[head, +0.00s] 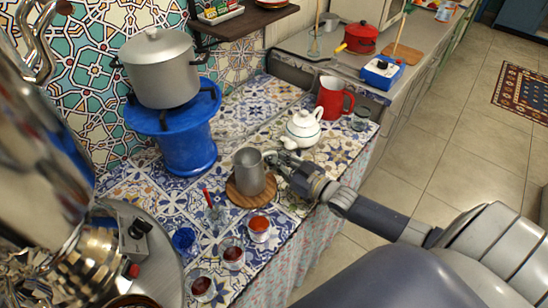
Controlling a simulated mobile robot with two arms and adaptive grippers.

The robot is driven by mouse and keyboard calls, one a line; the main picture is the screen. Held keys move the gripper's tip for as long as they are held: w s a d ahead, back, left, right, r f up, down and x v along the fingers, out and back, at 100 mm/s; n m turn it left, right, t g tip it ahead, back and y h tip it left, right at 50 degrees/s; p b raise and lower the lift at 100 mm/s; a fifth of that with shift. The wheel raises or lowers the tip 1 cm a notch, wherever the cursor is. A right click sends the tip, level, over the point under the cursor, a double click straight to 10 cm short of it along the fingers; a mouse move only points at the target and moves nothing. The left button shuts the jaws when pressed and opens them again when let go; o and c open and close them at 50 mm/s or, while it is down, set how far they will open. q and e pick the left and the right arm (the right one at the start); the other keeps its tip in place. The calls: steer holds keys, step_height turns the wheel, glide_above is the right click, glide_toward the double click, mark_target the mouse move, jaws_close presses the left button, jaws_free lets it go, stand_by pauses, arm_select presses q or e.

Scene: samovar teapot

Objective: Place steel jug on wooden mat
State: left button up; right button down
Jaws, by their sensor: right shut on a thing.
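The steel jug (248,174), a grey metal cup shape, is upright over the round wooden mat (233,196) on the tiled counter. Its base appears to rest on the mat, though a small gap cannot be ruled out. The mat's rim shows left of and below the jug. My right gripper (273,161) comes in from the right and is shut on the jug at its handle side; the fingers hide most of the handle. My left gripper is not in view.
A white teapot (302,129) stands close behind my right gripper, with a red pitcher (331,99) beyond. Tea glasses (259,228) stand in front of the mat. A blue stove (185,140) bears a large pot (160,70). A shiny samovar (45,150) fills the left.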

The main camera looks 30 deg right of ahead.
steer(key=c, duration=1.6)
jaws_free()
steer(key=shift+c, duration=0.2)
steer(key=shift+r, duration=0.2)
steer(key=shift+s+d+f, duration=0.1)
steer(key=shift+s+f, duration=0.1)
steer(key=shift+s, duration=0.15)
steer(key=v, duration=1.1)
steer(key=shift+s+r, duration=0.1)
steer(key=shift+s, duration=0.05)
steer(key=shift+s, duration=0.1)
